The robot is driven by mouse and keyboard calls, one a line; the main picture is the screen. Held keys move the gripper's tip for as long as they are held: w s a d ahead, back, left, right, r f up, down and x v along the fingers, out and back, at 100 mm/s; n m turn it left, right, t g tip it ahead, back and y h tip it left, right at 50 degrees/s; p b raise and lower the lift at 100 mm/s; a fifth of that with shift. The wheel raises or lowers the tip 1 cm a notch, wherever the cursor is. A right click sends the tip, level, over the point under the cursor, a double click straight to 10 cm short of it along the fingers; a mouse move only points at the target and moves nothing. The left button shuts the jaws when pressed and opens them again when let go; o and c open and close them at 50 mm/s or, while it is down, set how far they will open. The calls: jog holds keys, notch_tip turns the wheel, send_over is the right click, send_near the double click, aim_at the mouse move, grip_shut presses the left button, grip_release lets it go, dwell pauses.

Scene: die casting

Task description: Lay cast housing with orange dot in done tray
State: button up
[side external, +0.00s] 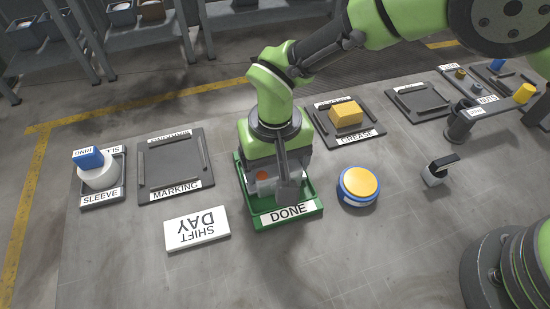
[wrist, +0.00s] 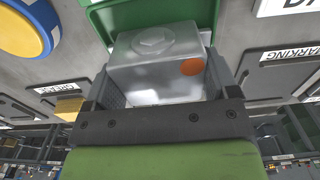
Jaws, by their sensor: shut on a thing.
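The cast housing (wrist: 158,62) is a grey metal block with an orange dot (wrist: 193,67) on it. In the wrist view it sits between the two fingers of my gripper (wrist: 160,85), which is shut on it. In the side view my gripper (side external: 275,180) points down over the green done tray (side external: 287,214), and the orange dot shows between the fingers. The housing is at the tray, inside its rim as seen from the side. The fingers hide much of it, and I cannot tell whether it touches the tray floor.
A yellow and blue round button (side external: 359,186) stands right of the tray. A white shift sign (side external: 196,229) lies to the left. The marking tray (side external: 170,168) is empty. The grease tray (side external: 349,124) holds a yellow block (side external: 346,114). A white sleeve part (side external: 98,175) stands at far left.

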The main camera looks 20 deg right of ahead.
jog(key=shift+f, duration=0.4)
dwell(0.3)
jog(key=o, duration=1.1)
jog(key=shift+r, duration=0.1)
jog(key=shift+r, duration=3.9)
